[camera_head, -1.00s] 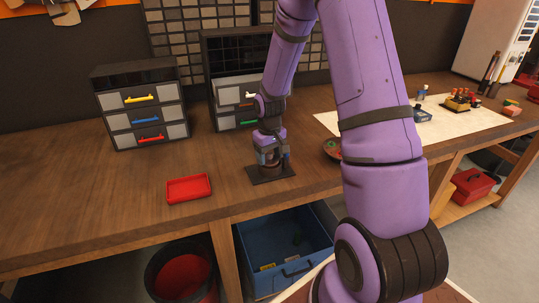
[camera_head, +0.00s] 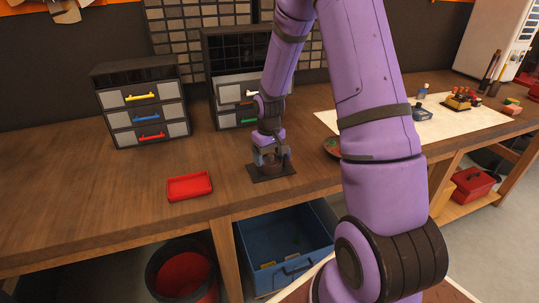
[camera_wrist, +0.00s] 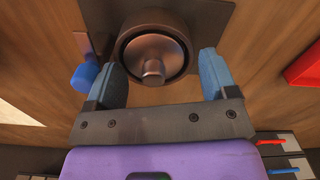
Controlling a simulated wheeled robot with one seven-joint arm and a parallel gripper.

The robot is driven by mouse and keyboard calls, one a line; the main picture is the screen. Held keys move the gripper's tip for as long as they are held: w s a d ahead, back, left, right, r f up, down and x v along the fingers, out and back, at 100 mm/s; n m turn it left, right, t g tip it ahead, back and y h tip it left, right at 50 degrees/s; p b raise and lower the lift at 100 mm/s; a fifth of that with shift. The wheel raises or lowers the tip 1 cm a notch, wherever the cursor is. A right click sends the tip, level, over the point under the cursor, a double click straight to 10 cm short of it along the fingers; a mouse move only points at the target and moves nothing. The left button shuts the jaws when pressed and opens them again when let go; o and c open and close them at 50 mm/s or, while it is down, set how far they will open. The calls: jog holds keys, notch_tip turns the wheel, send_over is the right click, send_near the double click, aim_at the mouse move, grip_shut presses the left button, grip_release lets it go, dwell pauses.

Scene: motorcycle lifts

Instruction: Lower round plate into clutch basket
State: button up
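The clutch basket (camera_wrist: 130,22) is a dark brown round cup on a dark square base plate (camera_wrist: 215,22); it also shows on the bench in the head view (camera_head: 273,165). The round plate (camera_wrist: 163,46), grey metal with a central knob (camera_wrist: 153,72), sits inside the basket's rim in the wrist view. How deep it lies, I cannot tell. My gripper (camera_wrist: 160,55) is just above, its blue-grey fingers apart on either side of the knob, with clear gaps to it. In the head view my gripper (camera_head: 272,156) partly hides the basket.
A blue-capped fitting (camera_wrist: 85,77) stands close beside my left finger in the wrist view. A red tray (camera_head: 190,186) lies left of the base, drawer units (camera_head: 145,118) stand behind, and a dish (camera_head: 332,147) is to the right. The bench's left part is clear.

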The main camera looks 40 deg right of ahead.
jog(key=shift+d, duration=0.45)
